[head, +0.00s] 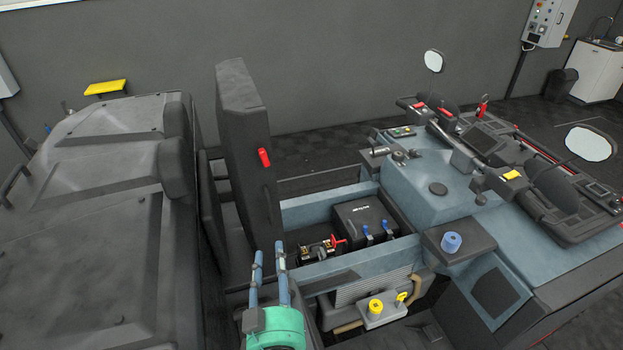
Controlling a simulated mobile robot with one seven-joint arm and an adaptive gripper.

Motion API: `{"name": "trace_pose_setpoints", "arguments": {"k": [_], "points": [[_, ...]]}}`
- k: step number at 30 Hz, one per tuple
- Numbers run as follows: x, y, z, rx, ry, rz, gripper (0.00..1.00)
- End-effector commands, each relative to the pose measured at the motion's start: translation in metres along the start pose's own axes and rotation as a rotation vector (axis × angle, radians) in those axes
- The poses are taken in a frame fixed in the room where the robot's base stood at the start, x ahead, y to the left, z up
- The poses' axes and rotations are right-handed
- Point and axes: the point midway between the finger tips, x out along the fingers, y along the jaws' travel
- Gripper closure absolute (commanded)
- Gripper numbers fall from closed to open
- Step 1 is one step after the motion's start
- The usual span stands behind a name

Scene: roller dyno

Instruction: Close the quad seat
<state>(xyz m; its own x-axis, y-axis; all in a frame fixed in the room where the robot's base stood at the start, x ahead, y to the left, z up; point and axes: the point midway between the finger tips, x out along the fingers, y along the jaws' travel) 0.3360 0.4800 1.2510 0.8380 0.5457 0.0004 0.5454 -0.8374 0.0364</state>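The quad seat (245,150) is a dark padded slab standing upright, raised on its left edge. A red tab (264,157) sticks out from its side. Below and to its right, the bay under the seat (300,222) is uncovered, with a black battery (366,222) and blue and red fittings in it. My gripper (269,250), green with two blue-grey fingers, is low in the picture, in front of the seat's lower end. A gap shows between the fingers, with nothing held. Whether a finger touches the seat cannot be told.
The handlebars (490,150) and mirrors stand to the right. A blue cap (451,242) and a yellow cap (376,306) are near the bay. A dark rear box (90,220) fills the left side. The space above the bay is clear.

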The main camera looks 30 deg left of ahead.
Motion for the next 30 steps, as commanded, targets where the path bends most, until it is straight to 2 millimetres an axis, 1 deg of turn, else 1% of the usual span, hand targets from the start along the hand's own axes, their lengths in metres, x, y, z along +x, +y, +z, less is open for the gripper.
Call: {"name": "trace_pose_setpoints", "arguments": {"k": [8,21,27,30], "points": [[0.033,0.001,0.001,0.0,0.0,0.003,0.65],[0.099,0.002,0.001,0.0,0.0,0.003,0.65],[0.118,0.001,0.0,0.0,0.0,0.001,0.65],[0.123,0.001,0.001,-0.001,-0.001,0.001,0.65]]}}
